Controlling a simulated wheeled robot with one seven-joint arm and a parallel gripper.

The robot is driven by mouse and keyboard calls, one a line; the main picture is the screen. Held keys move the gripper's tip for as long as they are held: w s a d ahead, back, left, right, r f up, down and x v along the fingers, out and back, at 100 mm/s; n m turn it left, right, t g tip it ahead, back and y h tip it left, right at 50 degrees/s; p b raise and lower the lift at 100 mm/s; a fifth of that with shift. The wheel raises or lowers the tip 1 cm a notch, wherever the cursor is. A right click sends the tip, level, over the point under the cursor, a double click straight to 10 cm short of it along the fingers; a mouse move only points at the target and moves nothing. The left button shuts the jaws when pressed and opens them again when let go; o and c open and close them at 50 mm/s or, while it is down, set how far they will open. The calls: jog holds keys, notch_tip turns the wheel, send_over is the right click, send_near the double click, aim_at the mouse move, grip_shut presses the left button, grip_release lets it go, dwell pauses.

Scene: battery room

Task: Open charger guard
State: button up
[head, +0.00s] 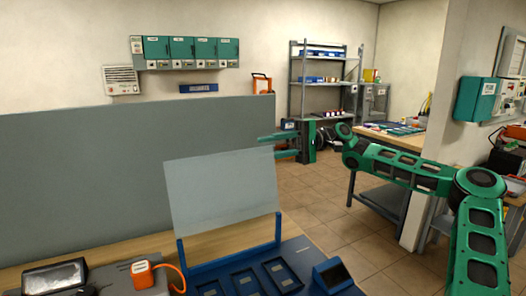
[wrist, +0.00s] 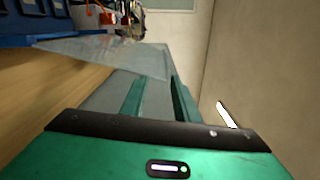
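The charger guard (head: 220,190) is a clear, pale panel that stands steeply tilted between two blue posts, above the blue charger (head: 210,272) with its row of slots. In the wrist view the guard (wrist: 105,55) lies beyond and left of the fingers. My gripper (head: 267,147) is at the guard's upper right corner, fingers pointing left. The wrist view shows the two green fingers (wrist: 157,90) spread apart with nothing held between them. I cannot tell whether a finger touches the guard.
A grey partition (head: 90,165) rises behind the bench. An orange device (head: 141,271) with a cable and a dark box (head: 54,276) are left of the charger. A small screen (head: 332,274) is at its right. Open floor (head: 325,210) lies to the right.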

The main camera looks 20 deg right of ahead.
jog(key=v, duration=0.9)
jog(key=shift+d, duration=0.4)
dwell(0.4)
dwell(0.7)
